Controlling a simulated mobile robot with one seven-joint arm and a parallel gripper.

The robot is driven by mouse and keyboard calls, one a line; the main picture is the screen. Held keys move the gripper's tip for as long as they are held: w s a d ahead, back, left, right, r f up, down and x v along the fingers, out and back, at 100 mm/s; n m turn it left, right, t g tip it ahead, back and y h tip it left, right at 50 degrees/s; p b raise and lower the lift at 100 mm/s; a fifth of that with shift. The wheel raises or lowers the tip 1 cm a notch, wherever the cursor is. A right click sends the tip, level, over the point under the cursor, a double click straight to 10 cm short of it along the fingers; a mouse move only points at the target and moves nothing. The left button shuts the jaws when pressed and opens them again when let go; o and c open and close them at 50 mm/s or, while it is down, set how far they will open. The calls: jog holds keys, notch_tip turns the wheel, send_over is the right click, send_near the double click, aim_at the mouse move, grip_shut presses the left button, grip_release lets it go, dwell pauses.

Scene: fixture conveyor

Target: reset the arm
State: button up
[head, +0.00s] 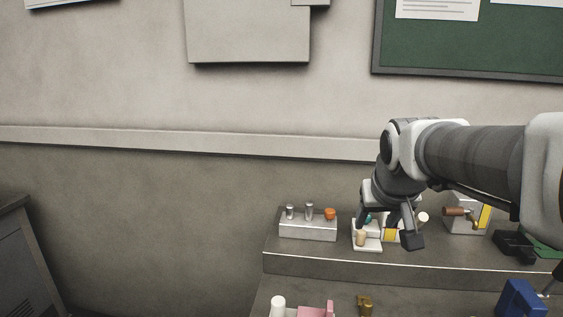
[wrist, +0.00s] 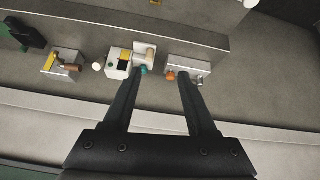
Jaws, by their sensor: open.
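My gripper (wrist: 162,78) is open and empty in the wrist view, its two dark fingers spread apart with the shelf surface below them. In the head view my gripper (head: 385,235) hangs from my arm at the right, pointing down over the raised shelf. It partly covers a white fixture with a yellow panel (head: 390,235) and a teal knob there. Whether the fingertips touch anything cannot be told from the head view; the wrist view shows nothing between them being held.
A grey block (head: 307,230) with two metal pegs and an orange knob (head: 330,213) stands left of my gripper. A fixture with a brown handle (head: 455,211) stands right. A white cylinder (head: 278,306), a pink piece (head: 316,310) and a blue clamp (head: 521,299) are on the lower level.

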jog(key=s+a+f+p, duration=0.1)
jog(key=s+p, duration=0.1)
jog(key=s, duration=0.7)
jog(key=s+a+f+g+y+p, duration=0.1)
jog(key=s+a+p, duration=0.1)
jog(key=s, duration=0.8)
jog(key=shift+s+a+f+n+g, duration=0.15)
jog(key=shift+n+g, duration=0.15)
dwell(0.6)
